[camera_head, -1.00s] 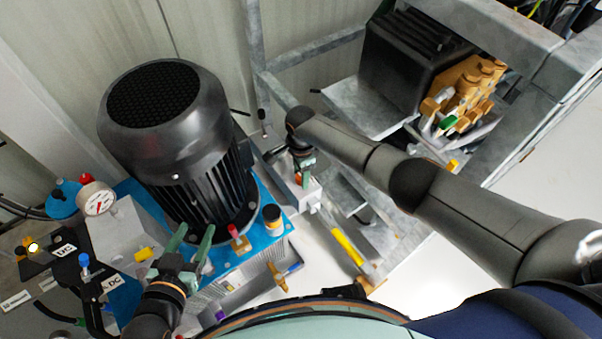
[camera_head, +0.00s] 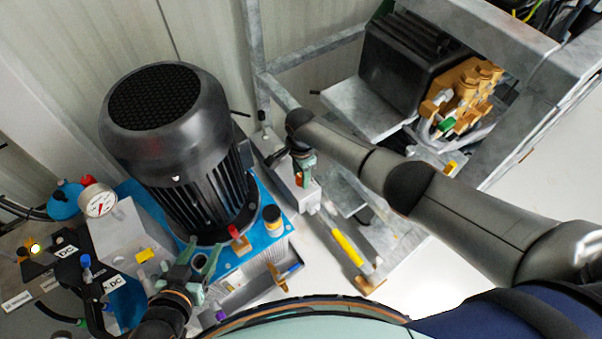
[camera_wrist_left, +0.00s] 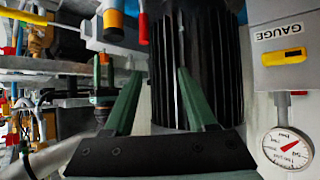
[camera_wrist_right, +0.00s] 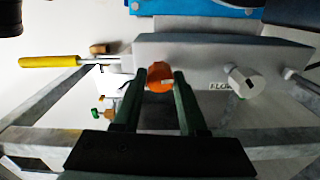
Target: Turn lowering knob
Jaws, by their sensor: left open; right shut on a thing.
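An orange knob (camera_wrist_right: 160,77) sits on the front of a light grey block (camera_wrist_right: 215,55) in the right wrist view. It looks like the lowering knob, but its label is hidden. My right gripper (camera_wrist_right: 158,78) is shut on it, one finger on each side. In the head view my right gripper (camera_head: 305,166) is at the grey block (camera_head: 290,185) right of the motor. My left gripper (camera_head: 203,256) is open and empty in front of the black motor (camera_head: 165,110). In the left wrist view its fingers (camera_wrist_left: 160,78) stand apart before the motor's fins.
A pale knob (camera_wrist_right: 243,82) sits right of the orange one. A yellow-handled lever (camera_head: 346,247) projects near the block. A pressure gauge (camera_head: 98,203) and valve blocks stand left of the motor. A metal frame (camera_head: 545,85) with a brass pump (camera_head: 462,92) stands at the right.

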